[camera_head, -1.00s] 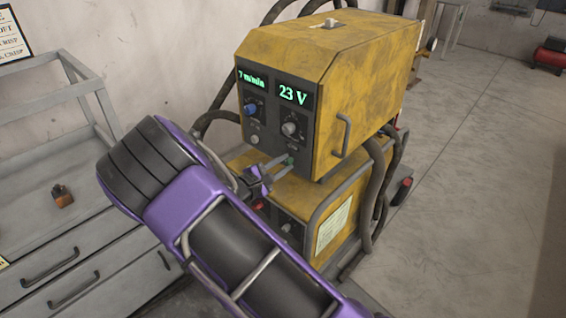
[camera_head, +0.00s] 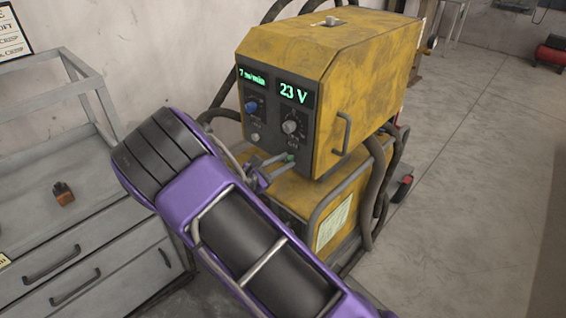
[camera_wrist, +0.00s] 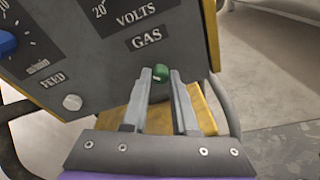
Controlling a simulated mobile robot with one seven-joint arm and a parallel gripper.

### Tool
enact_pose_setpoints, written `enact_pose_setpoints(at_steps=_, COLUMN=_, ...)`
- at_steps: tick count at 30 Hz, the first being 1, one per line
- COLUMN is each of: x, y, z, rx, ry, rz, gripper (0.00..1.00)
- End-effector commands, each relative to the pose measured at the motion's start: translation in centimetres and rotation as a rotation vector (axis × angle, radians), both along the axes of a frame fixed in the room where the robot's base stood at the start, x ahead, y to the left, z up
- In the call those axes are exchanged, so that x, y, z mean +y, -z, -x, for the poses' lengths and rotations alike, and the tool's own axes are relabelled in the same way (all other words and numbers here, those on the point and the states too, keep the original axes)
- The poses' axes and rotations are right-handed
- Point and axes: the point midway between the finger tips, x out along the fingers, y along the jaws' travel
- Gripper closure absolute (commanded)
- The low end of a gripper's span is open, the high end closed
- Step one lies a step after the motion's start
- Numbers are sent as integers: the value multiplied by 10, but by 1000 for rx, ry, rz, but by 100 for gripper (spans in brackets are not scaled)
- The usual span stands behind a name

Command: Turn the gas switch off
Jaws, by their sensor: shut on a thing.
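In the camera_head view my gripper (camera_head: 285,160) reaches the panel from the lower left, and my purple arm hides part of the lower machine. The switch's exact angle is hard to tell.
A blue knob (camera_head: 251,106) and a voltage knob (camera_head: 290,126) sit above on the same panel, with displays reading 7 m/min and 23 V. Thick hoses (camera_head: 378,190) run at the machine's right side. A grey drawer cabinet (camera_head: 60,245) stands left.

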Motion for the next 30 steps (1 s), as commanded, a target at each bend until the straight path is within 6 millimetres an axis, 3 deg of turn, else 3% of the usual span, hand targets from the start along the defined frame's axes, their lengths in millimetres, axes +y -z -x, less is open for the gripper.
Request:
enact_pose_setpoints(at_steps=8, x=0, y=1, z=0, rx=2, ry=0, rz=1, gripper=100)
enact_pose_setpoints(at_steps=9, x=0, y=1, z=1, rx=2, ry=0, rz=1, gripper=68)
enact_pose_setpoints(at_steps=13, x=0, y=1, z=0, rx=2, ry=0, rz=0, gripper=44)
enact_pose_setpoints(at_steps=23, x=1, y=0, z=1, rx=1, ry=0, rz=-1, gripper=43)
enact_pose_setpoints(at_steps=30, x=25, y=-5, z=24, rx=2, ry=-5, rz=-1, gripper=43)
